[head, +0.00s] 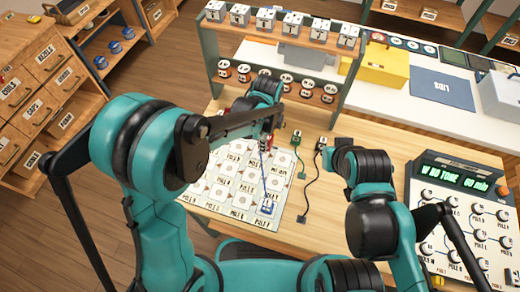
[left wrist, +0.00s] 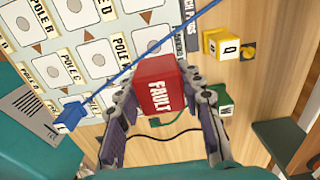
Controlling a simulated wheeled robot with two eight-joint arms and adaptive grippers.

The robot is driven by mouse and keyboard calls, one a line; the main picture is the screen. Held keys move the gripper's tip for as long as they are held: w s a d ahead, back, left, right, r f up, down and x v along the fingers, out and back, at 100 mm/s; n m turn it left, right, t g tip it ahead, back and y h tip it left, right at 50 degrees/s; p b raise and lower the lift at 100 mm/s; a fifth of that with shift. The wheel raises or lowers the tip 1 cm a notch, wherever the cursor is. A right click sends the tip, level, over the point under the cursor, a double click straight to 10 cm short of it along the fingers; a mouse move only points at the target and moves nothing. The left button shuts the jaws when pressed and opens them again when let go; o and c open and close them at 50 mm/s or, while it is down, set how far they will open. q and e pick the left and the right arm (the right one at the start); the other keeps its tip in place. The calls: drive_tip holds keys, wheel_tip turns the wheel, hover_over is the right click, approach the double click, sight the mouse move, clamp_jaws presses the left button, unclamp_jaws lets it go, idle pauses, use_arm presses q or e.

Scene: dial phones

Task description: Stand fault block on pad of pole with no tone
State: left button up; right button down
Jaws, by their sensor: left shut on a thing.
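The red fault block (left wrist: 157,88) is held between the fingers of my left gripper (left wrist: 160,100), with the word FAULT facing the wrist camera. In the head view my left gripper (head: 267,138) is over the back right part of the pole board (head: 190,197). The board has rows of pale pads with pole labels, which also show in the left wrist view (left wrist: 84,38). A blue plug (head: 267,207) stands near the board's front right corner, with a blue cord running from it. The dial console (head: 463,178) shows a green text containing "NO TONE". My right gripper's fingers cannot be made out.
A yellow box (head: 385,67) and a blue lids mat (head: 441,88) are at back right. My right forearm spans the table's right middle.

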use_arm(q)
drive_tip(key=shift+w+a+f, duration=0.1)
drive_tip(key=shift+a+f, duration=0.45)
drive_tip(key=shift+a, duration=0.3)
drive_tip(key=shift+a+f, duration=0.1)
drive_tip(key=shift+f, duration=0.15)
wheel_tip(320, 180, down, 4)
drive_tip(key=shift+r+b, duration=0.15)
drive_tip(key=shift+b, duration=0.95)
drive_tip(key=shift+r, duration=0.1)
drive_tip(key=o, duration=0.8)
drive_tip(key=shift+f, duration=0.2)
drive_tip(key=shift+c, duration=0.2)
drive_tip(key=o, duration=0.4)
